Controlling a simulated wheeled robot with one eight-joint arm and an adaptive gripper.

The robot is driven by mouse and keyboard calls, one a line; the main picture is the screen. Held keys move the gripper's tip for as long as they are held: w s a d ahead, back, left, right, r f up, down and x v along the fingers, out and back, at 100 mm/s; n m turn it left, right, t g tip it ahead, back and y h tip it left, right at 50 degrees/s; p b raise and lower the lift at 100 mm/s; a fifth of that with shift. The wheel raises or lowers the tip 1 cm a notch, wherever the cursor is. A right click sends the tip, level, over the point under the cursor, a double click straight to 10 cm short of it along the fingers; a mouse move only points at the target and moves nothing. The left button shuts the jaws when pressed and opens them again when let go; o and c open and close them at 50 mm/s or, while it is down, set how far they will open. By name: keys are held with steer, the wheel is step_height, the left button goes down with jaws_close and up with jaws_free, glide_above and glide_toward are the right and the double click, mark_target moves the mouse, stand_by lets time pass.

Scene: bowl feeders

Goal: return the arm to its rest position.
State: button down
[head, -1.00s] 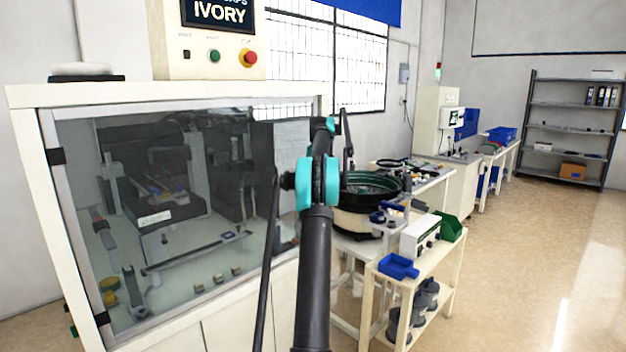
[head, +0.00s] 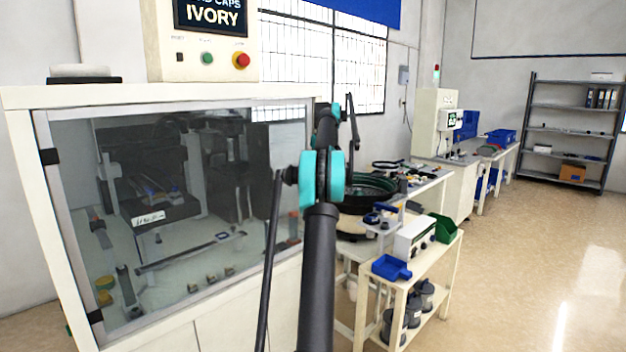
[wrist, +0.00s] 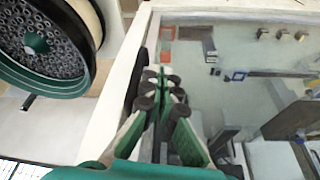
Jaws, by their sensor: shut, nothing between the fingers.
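My arm rises through the middle of the head view, its teal-banded joint (head: 322,179) in front of the enclosed machine's right edge and the bowl feeder. My gripper (wrist: 166,78) shows in the wrist view with its green-padded fingers together and nothing between them. It is above the machine's pale frame edge and glass. In the head view I cannot make out the fingers.
The glass-fronted machine (head: 60,99) stands close on the left. A bowl feeder (head: 368,188) is behind my arm; a bowl full of small parts (wrist: 45,45) shows in the wrist view. A cart (head: 447,290) with a blue bin (head: 391,267) is right. Floor (head: 540,270) is open at far right.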

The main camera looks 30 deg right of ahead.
steer(key=shift+v, duration=1.95)
steer(key=s+a+f, duration=0.4)
steer(key=a, duration=0.6)
steer(key=s+a+f, duration=0.4)
steer(key=a, duration=0.5)
steer(key=s+a+f, duration=0.3)
steer(key=a+f, duration=0.1)
steer(key=a, duration=0.6)
steer(key=s+a+f, duration=0.5)
steer(key=s+f, duration=0.2)
steer(key=s, duration=0.4)
steer(key=s+a+f, duration=0.5)
steer(key=s+f, duration=0.2)
steer(key=s, duration=0.4)
steer(key=s+a+f, duration=0.6)
steer(key=s+f, duration=0.1)
steer(key=s, duration=0.4)
steer(key=shift+f, duration=0.4)
